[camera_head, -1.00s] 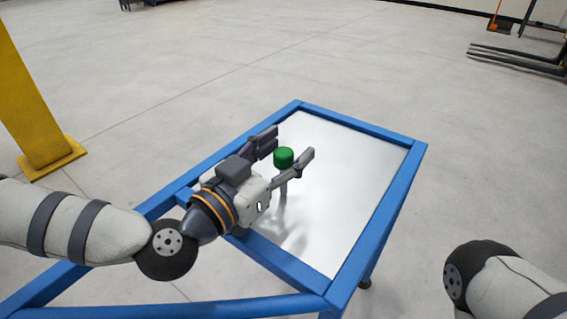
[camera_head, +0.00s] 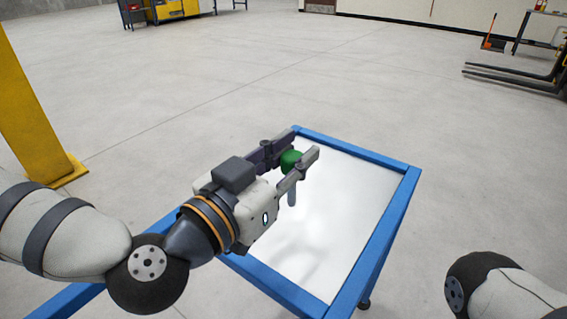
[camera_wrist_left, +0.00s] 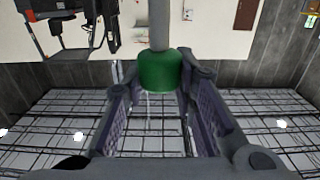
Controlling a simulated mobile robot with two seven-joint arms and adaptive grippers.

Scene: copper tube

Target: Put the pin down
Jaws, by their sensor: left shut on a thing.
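The pin has a green cap (camera_head: 291,161) and a grey metal shaft (camera_head: 292,194) that points down, close to upright. My left gripper (camera_head: 303,143) is shut on the green cap, with one finger on each side. The pin appears to hang above the white top of the blue-framed table (camera_head: 390,217). In the left wrist view the cap (camera_wrist_left: 160,72) sits between the fingers (camera_wrist_left: 160,100), and the shaft (camera_wrist_left: 158,25) runs to the picture's top edge. The right gripper is out of view.
The white tabletop (camera_head: 345,215) is otherwise bare, with a raised blue rim around it. A yellow post (camera_head: 30,120) stands on the floor at the left. A forklift's forks (camera_head: 515,80) are far off at the right. My right arm shows at the lower right.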

